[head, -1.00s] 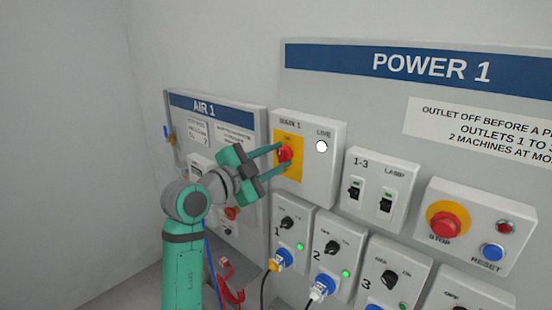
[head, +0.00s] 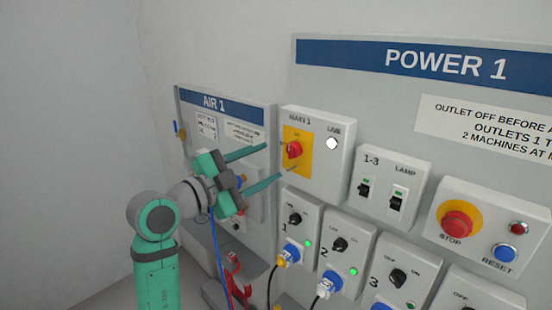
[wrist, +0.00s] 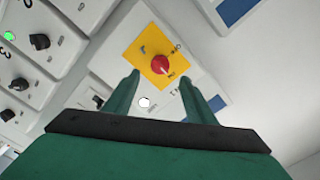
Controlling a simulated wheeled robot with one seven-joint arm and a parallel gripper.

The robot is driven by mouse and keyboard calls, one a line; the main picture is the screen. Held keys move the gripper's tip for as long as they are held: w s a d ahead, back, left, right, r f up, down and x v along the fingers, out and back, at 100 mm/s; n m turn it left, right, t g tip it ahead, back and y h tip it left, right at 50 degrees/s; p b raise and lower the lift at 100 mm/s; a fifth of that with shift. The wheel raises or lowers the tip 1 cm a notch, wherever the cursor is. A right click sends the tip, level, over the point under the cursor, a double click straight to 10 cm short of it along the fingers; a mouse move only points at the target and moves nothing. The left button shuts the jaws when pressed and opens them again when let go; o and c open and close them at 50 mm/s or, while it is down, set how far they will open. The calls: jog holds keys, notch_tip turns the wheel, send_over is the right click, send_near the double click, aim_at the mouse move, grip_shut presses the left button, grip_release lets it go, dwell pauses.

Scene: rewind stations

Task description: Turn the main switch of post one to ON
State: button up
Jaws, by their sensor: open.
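The main switch of post one is a red rotary knob (head: 294,150) on a yellow plate (head: 306,160), on the grey box labelled MAIN 1 (head: 325,180). In the head view the knob looks roughly upright. In the wrist view the red knob (wrist: 160,65) shows a pale mark toward its lower right; the plate's lettering is too small to read surely. The LIVE lamp (head: 332,144) beside it is white. My gripper (head: 272,162) is open and empty. Its fingers point at the switch from the left and appear apart from the knob.
Numbered outlets with black knobs sit below, the first two with blue plugs (head: 292,254) and green lights. Right are the 1-3 and LAMP switches (head: 380,190) and the red STOP button (head: 461,224). The AIR 1 panel (head: 256,112) is behind my gripper. The left wall side is clear.

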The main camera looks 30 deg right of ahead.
jog(key=shift+v, duration=1.4)
